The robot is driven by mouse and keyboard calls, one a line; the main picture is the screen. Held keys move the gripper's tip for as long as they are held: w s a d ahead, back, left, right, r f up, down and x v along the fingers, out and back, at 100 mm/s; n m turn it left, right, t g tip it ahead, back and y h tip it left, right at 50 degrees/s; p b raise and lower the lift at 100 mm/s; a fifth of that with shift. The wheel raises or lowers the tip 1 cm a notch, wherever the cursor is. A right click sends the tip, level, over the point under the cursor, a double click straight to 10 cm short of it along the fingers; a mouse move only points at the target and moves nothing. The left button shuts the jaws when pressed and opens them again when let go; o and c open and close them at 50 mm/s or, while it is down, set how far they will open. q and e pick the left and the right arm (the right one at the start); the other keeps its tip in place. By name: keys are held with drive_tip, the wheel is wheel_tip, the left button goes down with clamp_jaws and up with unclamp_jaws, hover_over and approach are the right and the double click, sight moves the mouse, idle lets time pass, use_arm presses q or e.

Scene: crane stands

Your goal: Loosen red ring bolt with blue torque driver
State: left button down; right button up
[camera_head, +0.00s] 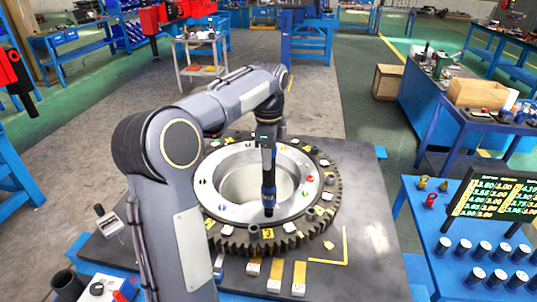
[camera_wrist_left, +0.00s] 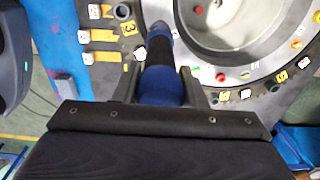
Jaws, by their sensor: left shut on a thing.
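My left gripper (camera_head: 268,150) points down over the large toothed ring (camera_head: 238,245). It is shut on the blue-and-black torque driver (camera_head: 268,192), which hangs upright with its lower end near the front of the ring's pale inner flange. In the left wrist view the driver (camera_wrist_left: 163,85) sits between the two dark fingers. A red bolt (camera_head: 308,178) shows on the flange, right of the driver and apart from it. The left wrist view shows a red bolt (camera_wrist_left: 221,77) too. Whether the driver's tip touches anything is unclear. My right gripper is not in view.
The ring lies on a dark table (camera_head: 365,270) with several numbered tags around it. A blue bench (camera_head: 450,275) at the right holds a display (camera_head: 490,200) and several dark cylinders. The table's right front part is clear.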

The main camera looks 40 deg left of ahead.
use_arm(q)
drive_tip(key=shift+a+f+p, duration=0.1)
drive_tip(key=shift+f+p, duration=0.1)
drive_tip(key=shift+p, duration=0.2)
idle(0.4)
idle(0.4)
wheel_tip(320, 180, up, 2)
drive_tip(key=shift+w+a+r+p, duration=0.1)
drive_tip(key=shift+w+a+p, duration=0.05)
drive_tip(key=shift+p, duration=0.95)
drive_tip(key=shift+r+p, duration=0.45)
drive_tip(key=shift+r, duration=1.3)
